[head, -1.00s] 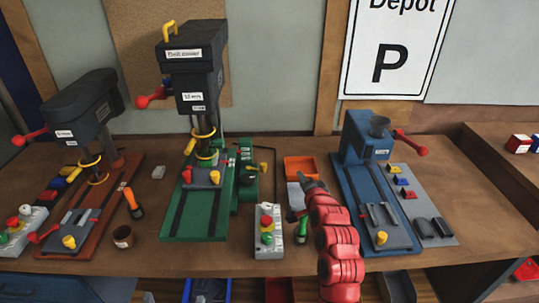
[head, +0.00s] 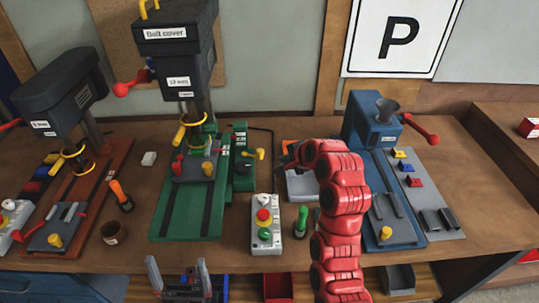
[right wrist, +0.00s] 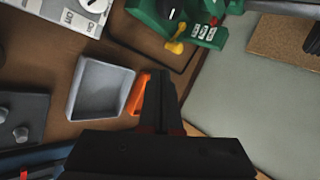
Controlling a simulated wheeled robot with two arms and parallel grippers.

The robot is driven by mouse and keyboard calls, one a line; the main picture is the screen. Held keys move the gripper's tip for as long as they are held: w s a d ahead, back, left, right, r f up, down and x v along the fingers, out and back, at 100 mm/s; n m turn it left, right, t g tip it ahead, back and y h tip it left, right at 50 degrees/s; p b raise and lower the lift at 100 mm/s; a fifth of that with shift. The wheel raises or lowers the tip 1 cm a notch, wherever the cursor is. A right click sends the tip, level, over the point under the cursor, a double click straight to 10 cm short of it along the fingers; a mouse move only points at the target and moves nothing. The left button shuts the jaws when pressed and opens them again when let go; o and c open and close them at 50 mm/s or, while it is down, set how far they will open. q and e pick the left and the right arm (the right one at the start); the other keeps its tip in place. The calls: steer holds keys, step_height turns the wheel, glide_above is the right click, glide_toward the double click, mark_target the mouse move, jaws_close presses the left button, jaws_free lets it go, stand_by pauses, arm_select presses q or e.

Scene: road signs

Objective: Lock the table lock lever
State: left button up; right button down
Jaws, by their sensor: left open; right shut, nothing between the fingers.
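A small yellow lever (head: 255,153) sticks out to the right of the green unit beside the green drill press (head: 177,30). It also shows in the right wrist view (right wrist: 175,46) at the top. No label naming it as the table lock is readable. The press's grey table (head: 187,172) carries a red and a yellow knob. My right gripper (head: 284,160) is shut and empty, right of the yellow lever and apart from it. In the right wrist view its fingers (right wrist: 160,98) are together. My left gripper (head: 181,283) is open and empty at the bottom, below the table's front edge.
A control box with colored buttons (head: 264,236), a green-handled tool (head: 301,222) and a grey tray (head: 301,186) lie near my right arm. A blue machine (head: 369,123) stands right. A brown cup (head: 113,233) and orange-handled tool (head: 121,196) lie left.

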steer(key=w+r+p+x, duration=0.1)
steer(key=p+x, duration=0.5)
steer(key=x, duration=0.7)
steer(key=shift+w+a+r, duration=0.3)
steer(key=shift+a+r, duration=0.1)
steer(key=shift+r, duration=0.05)
